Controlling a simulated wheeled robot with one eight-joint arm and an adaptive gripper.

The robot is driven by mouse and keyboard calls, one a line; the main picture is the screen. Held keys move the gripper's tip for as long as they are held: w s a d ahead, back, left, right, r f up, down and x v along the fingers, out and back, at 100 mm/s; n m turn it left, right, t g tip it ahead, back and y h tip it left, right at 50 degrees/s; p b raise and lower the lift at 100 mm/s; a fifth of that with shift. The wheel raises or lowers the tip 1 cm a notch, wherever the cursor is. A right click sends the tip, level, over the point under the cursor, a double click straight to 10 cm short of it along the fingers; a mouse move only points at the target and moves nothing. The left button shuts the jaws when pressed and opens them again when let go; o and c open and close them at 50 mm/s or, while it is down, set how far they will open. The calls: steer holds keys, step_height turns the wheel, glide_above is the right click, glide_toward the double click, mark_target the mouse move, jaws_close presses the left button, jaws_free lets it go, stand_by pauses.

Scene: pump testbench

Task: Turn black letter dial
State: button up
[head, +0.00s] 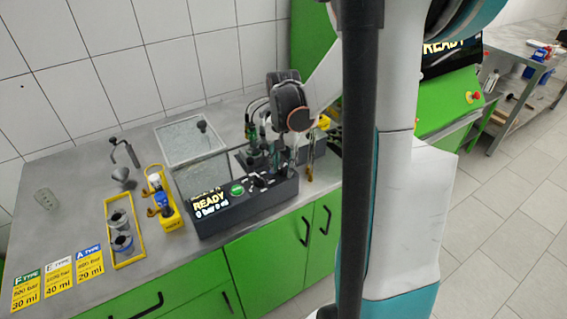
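The dark pump test unit (245,203) stands on the bench's front edge, with a lit READY display (209,203) and a round green button (237,190). A small dark dial (259,182) with light marks shows to the right of the button; its letters are too small to read. My gripper (281,170) reaches down at the right end of this panel, close to the dial. Whether it touches anything is unclear. Its fingers are small and dark against the unit, so I cannot tell whether they are open or shut.
A clear-walled tank (203,177) stands behind the panel. A yellow holder (170,217) with bottles and a yellow rack (126,254) with metal cups stand to the left. Yellow type cards (58,279) lie front left. Green cabinets (270,257) are below. My column blocks the right-middle view.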

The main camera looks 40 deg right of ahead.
mark_target(283, 167)
step_height(283, 167, up, 12)
stand_by(0.7)
stand_by(0.4)
